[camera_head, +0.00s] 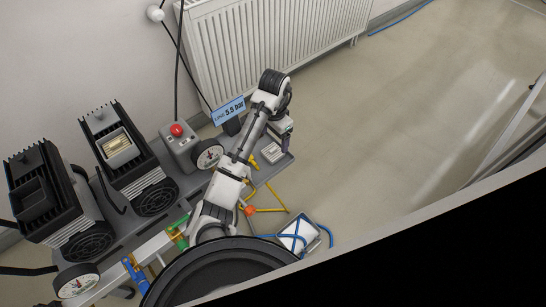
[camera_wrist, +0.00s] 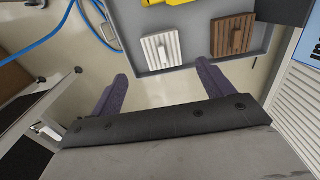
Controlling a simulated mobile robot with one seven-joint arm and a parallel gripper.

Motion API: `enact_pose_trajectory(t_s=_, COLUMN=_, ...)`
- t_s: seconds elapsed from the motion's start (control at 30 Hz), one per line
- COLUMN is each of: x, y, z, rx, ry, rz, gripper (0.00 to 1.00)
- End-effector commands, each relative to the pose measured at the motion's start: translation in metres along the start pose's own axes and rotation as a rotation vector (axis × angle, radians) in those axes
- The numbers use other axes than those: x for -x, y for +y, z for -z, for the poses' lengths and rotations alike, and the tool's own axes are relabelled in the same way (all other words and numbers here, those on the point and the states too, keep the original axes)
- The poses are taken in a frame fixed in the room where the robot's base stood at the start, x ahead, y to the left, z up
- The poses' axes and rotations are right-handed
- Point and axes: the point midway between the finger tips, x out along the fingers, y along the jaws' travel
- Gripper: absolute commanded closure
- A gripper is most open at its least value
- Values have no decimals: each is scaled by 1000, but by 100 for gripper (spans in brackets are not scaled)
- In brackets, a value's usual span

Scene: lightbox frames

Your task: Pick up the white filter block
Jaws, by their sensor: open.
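The white filter block (camera_wrist: 154,57), a ribbed square plate with a raised part in its middle, lies near the edge of a grey tray (camera_wrist: 196,65) in the wrist view. In the head view a pale block (camera_head: 271,153) lies at the right end of the grey bench, just below the arm's end. My gripper (camera_wrist: 162,70) is open and empty. Its two purple-grey fingers are spread, with the white block ahead of the gap between them. In the head view my gripper (camera_head: 287,140) hangs over the bench end, its fingers hard to make out.
A brown ribbed block (camera_wrist: 232,35) lies close to the right of the white one. A yellow thing (camera_wrist: 168,2) is at the tray's far side. In the head view a gauge (camera_head: 208,154), a red-button box (camera_head: 179,143) and a blue sign (camera_head: 228,111) stand along the bench. Open floor lies right.

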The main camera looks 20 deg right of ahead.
Motion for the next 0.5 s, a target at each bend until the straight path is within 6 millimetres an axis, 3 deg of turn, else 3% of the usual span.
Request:
enact_pose_trajectory(t_s=0.03, x=-13, y=0, z=1, rx=0, ry=2, rz=-1, gripper=20)
enact_pose_trajectory(t_s=0.1, x=-20, y=0, z=1, rx=0, ry=3, rz=0, gripper=20)
enact_pose_trajectory(t_s=0.37, x=-30, y=-1, z=0, rx=0, ry=3, rz=2, gripper=20)
enact_pose_trajectory(t_s=0.5, x=-46, y=-2, z=0, rx=2, ry=3, rz=1, gripper=20)
